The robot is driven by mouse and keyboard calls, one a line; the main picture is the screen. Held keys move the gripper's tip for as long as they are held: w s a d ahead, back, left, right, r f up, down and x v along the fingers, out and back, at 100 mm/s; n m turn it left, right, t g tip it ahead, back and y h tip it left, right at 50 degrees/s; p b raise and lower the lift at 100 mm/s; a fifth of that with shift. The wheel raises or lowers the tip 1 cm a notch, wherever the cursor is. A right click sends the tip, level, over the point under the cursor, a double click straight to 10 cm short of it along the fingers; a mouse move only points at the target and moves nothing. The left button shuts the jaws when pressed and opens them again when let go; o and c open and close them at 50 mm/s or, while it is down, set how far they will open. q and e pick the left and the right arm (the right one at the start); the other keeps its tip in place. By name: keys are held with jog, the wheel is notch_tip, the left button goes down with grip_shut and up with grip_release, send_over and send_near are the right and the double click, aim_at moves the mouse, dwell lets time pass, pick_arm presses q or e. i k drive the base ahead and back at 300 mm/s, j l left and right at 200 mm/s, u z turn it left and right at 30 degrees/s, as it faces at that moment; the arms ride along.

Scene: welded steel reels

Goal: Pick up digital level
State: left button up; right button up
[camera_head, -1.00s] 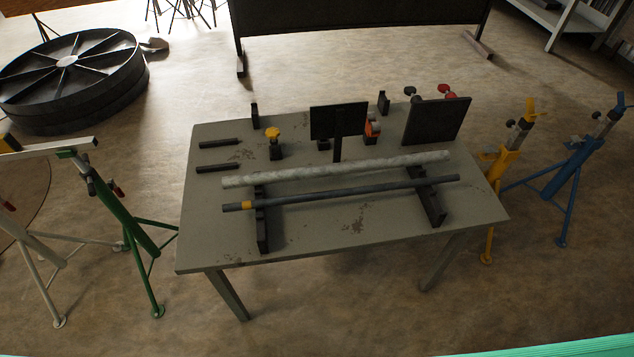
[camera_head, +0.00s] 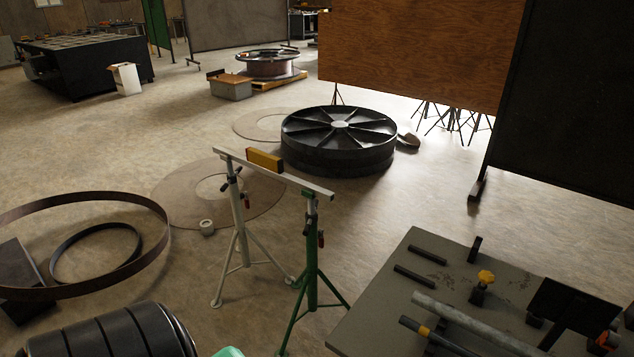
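A yellow block with dark ends, which looks like the digital level (camera_head: 265,159), sits on top of a pale straight bar (camera_head: 308,184). The bar lies across a white tripod stand (camera_head: 240,217) and a green tripod stand (camera_head: 311,255). The level stands on its long narrow edge, nearer the white stand's end of the bar. No display on it can be made out from here. Neither of my grippers shows in the head view.
A steel table (camera_head: 380,311) with pipes and blocks stands at lower right. A black spoked reel (camera_head: 340,126) lies behind the stands. A large ring (camera_head: 154,237) and a ribbed black drum (camera_head: 115,335) are at left.

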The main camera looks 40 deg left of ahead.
aim_at(275, 164)
jog(key=u, duration=1.8)
jog(key=i+z, duration=0.1)
jog(key=z, duration=0.35)
